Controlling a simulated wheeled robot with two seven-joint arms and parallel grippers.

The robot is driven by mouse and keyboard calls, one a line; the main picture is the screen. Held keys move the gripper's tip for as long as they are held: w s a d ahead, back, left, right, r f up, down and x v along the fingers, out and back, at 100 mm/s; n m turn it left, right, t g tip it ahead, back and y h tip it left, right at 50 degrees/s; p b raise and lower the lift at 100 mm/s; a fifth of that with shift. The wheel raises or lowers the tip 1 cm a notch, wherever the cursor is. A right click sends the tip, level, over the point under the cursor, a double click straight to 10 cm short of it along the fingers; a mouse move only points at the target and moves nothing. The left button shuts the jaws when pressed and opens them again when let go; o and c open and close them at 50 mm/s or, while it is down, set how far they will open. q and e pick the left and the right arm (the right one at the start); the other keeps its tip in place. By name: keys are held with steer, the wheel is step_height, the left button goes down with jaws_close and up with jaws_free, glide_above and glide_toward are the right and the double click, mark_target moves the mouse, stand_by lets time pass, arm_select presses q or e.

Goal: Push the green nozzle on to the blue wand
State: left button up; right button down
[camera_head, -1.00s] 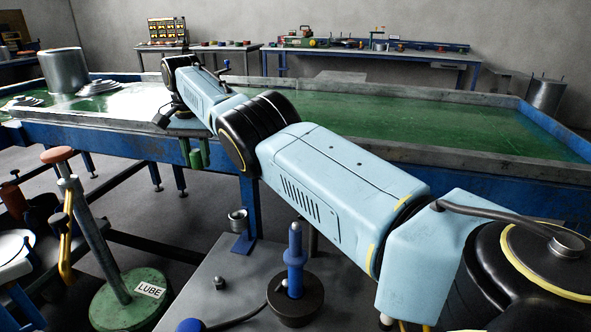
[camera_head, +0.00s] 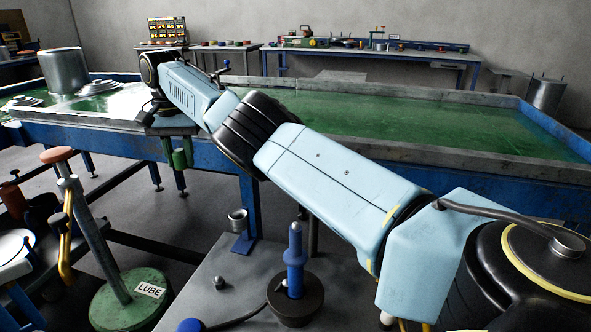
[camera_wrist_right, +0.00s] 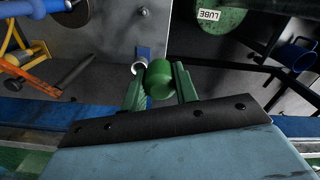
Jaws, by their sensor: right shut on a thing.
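The blue wand (camera_head: 295,255) stands upright in a round black base (camera_head: 296,300) on the grey plate at the front in the head view. My right gripper (camera_wrist_right: 159,76) is shut on the green nozzle (camera_wrist_right: 159,80), a short cylinder between its two green fingers in the right wrist view. In the head view the right gripper (camera_head: 181,157) hangs fingers down in front of the blue bench edge, to the left of the wand and well apart from it. The nozzle is hard to tell from the green fingers there. My left gripper is out of view.
A metal cup on a blue bracket (camera_head: 242,242) stands behind the wand on the grey plate (camera_head: 225,265). A green round base marked LUBE (camera_head: 128,303) with a post is at the left. The green-topped bench (camera_head: 420,125) runs behind.

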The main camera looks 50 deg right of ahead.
steer(key=shift+s+a+n, duration=0.25)
steer(key=shift+a+n, duration=0.05)
steer(key=shift+a, duration=0.25)
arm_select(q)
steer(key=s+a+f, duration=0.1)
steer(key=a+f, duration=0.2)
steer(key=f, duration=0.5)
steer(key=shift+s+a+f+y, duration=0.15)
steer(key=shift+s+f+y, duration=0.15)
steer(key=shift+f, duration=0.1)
arm_select(e)
steer(key=s+a+f+n, duration=0.4)
steer(key=s+a+f, duration=0.2)
steer(key=s, duration=0.3)
steer(key=s+a+f+n, duration=0.5)
steer(key=s+a+f, duration=0.1)
steer(key=s, duration=0.4)
steer(key=shift+s+a+f, duration=0.3)
steer(key=shift+a+f, duration=0.05)
steer(key=shift+a, duration=0.45)
